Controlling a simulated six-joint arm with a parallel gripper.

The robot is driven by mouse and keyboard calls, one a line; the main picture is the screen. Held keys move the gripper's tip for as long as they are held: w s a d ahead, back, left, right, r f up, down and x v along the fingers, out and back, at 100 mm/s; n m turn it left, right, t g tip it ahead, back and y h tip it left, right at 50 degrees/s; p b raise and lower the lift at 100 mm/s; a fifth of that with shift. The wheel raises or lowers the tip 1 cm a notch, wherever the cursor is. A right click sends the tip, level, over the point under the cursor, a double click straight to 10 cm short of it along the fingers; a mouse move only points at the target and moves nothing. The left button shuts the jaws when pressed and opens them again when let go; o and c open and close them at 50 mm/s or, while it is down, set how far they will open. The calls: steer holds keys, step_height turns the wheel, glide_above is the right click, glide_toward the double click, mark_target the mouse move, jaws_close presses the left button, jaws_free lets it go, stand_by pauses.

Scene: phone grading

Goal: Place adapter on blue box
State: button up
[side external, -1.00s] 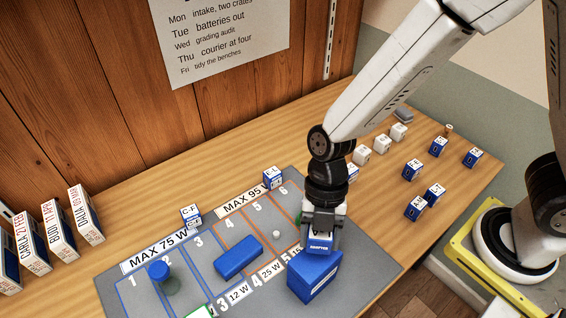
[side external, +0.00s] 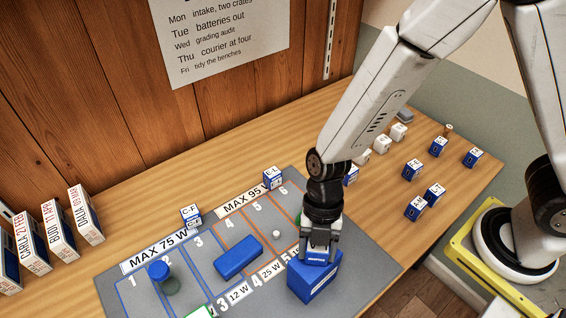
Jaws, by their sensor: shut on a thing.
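The adapter (side external: 318,256) is a small white-topped blue block. My gripper (side external: 318,254) is shut on it, pointing down, and hides most of it. The blue box (side external: 313,283) is a large blue block at the front right of the grey mat. The adapter is at the top face of the blue box. I cannot tell whether it touches that face or hangs just above it.
The grey mat (side external: 369,262) has numbered lanes. Several small lettered cubes (side external: 414,207) stand on the table at right. Labelled boxes (side external: 86,215) stand far left.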

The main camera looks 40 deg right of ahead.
steer(key=shift+f, duration=0.15)
steer(key=o, duration=1.2)
steer(key=shift+o, duration=0.2)
steer(key=v, duration=1.2)
steer(key=shift+d, duration=0.1)
